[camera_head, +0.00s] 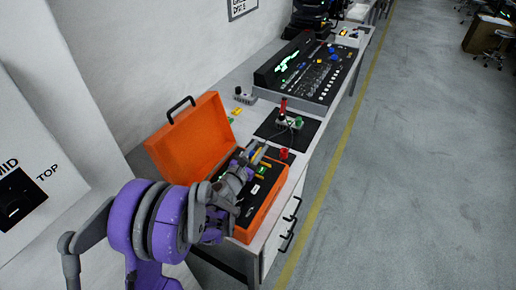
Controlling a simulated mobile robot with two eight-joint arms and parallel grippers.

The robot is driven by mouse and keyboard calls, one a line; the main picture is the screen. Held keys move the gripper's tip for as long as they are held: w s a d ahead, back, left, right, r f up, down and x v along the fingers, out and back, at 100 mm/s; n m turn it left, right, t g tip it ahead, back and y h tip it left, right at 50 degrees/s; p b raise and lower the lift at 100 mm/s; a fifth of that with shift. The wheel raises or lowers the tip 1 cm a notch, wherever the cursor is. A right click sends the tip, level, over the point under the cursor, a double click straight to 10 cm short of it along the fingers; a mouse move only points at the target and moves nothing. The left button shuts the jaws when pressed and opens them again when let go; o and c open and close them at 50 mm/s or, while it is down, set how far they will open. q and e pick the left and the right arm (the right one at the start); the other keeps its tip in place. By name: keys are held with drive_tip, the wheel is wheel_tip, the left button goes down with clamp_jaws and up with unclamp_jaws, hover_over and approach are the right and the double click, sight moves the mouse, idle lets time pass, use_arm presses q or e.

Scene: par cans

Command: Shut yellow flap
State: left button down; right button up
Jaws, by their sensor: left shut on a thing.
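An open orange case (193,138) stands on the workbench with its lid raised. My left arm comes in from the lower left and reaches over the case. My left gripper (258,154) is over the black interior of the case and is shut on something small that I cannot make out. A small yellow piece (262,166) shows inside the case, close beside the gripper; it may be the yellow flap, but whether it stands open is too small to tell. My arm hides part of the case's interior. My right gripper is not in view.
Behind the case on the bench (228,90) are a black mat (304,133) with small devices and a large black control panel (318,75). A red piece (284,154) is at the case's far edge.

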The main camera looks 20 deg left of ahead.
use_arm(q)
drive_tip(key=d+m, duration=0.1)
drive_tip(key=m, duration=0.3)
drive_tip(key=shift+d, duration=0.4)
drive_tip(key=shift+s+d+f+m+p, duration=0.1)
drive_tip(key=shift+d+f+m+p, duration=0.15)
drive_tip(key=shift+m, duration=0.45)
drive_tip(key=shift+d+f+m+p, duration=0.1)
drive_tip(key=shift+d+m+p, duration=0.2)
drive_tip(key=shift+m, duration=0.4)
drive_tip(key=c, duration=0.8)
unclamp_jaws()
drive_tip(key=shift+o, duration=0.2)
drive_tip(key=shift+s, duration=0.15)
drive_tip(key=s, duration=0.3)
drive_tip(key=s+b, duration=0.1)
drive_tip(key=s, duration=0.6)
drive_tip(key=shift+s+a+b, duration=0.3)
drive_tip(key=shift+a+b, duration=0.1)
